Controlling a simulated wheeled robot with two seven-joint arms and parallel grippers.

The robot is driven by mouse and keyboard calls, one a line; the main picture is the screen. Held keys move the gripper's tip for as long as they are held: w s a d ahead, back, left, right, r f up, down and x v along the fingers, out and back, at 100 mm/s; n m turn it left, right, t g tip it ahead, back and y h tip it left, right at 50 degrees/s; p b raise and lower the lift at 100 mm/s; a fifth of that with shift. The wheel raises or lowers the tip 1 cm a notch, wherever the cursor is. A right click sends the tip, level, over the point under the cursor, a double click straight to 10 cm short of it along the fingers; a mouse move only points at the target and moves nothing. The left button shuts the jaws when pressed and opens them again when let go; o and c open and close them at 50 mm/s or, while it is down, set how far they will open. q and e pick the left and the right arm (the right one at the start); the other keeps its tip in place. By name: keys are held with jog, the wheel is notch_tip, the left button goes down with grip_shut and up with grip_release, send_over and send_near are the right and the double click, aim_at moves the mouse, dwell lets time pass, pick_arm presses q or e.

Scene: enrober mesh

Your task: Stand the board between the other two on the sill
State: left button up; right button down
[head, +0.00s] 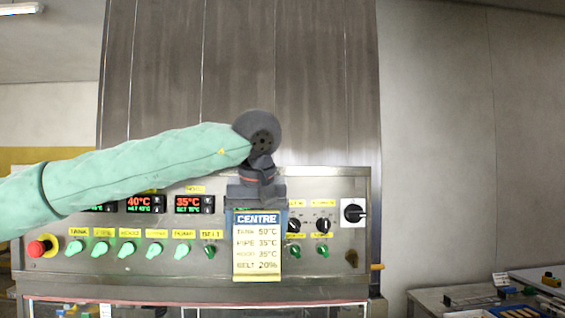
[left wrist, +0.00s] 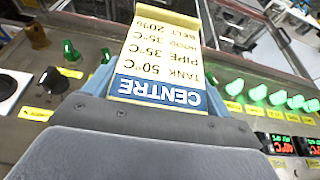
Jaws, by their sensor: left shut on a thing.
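The board (head: 257,245) is a cream card with a blue header reading CENTRE and lines for tank, pipe, hood and belt. My left gripper (head: 256,205) is shut on its top edge and holds it upright in front of the control panel. In the left wrist view the board (left wrist: 158,62) appears upside down between the fingers. I cannot make out the other two boards. My right gripper is not in view.
The control panel (head: 120,267) carries green knobs, black knobs, red displays and a red emergency button (head: 38,247) at the left. A black rotary switch (head: 354,212) is at the right. A cluttered table (head: 430,300) stands at the lower right.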

pick_arm(q)
jog(key=a+f, duration=0.6)
jog(key=f, duration=1)
jog(key=s+a+f, duration=0.1)
jog(key=a+f, duration=0.5)
jog(key=f, duration=1.1)
jog(key=s+a+f, duration=0.1)
jog(key=a+f, duration=0.5)
jog(key=f, duration=1)
jog(key=shift+f, duration=0.4)
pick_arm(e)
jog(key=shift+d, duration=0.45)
pick_arm(q)
jog(key=shift+s, duration=0.1)
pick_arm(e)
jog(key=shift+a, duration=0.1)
